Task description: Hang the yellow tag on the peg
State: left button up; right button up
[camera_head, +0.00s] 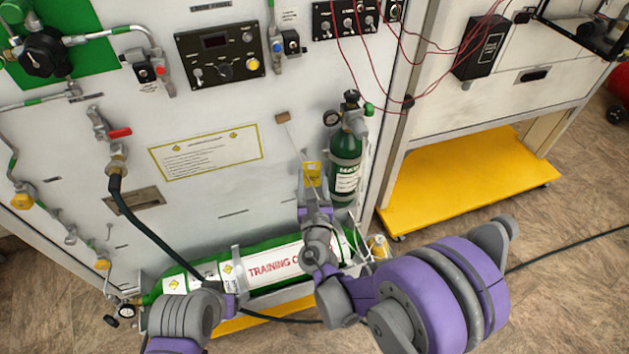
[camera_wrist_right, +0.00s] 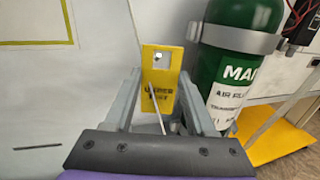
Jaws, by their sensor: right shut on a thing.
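The yellow tag (camera_head: 312,173) is upright in front of the white panel, held between the fingers of my right gripper (camera_head: 314,192). In the right wrist view the tag (camera_wrist_right: 160,88) shows a small square hole near its top and dark lettering. A small brown block (camera_head: 283,117) sits on the panel above and left of the tag. A thin pale rod (camera_head: 294,140), apparently the peg, runs from the block towards the tag. I cannot tell whether it passes through the hole. My left gripper (camera_head: 232,288) is low by the large cylinder; its fingers are not clear.
A small green cylinder (camera_head: 346,165) stands just right of the tag. The large training cylinder (camera_head: 272,266) lies below, with a black hose (camera_head: 150,232) at left. Red wires (camera_head: 345,62) hang at upper right. The panel left of the tag is mostly flat around a yellow-edged label (camera_head: 206,152).

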aim_at(308, 176)
jog(key=shift+w+a, duration=0.15)
jog(key=shift+w, duration=0.35)
jog(key=shift+w+a, duration=0.15)
jog(key=shift+w, duration=0.35)
jog(key=shift+w+a+f, duration=0.2)
jog(key=shift+w+f, duration=0.35)
jog(key=shift+w, duration=0.1)
jog(key=o, duration=1.4)
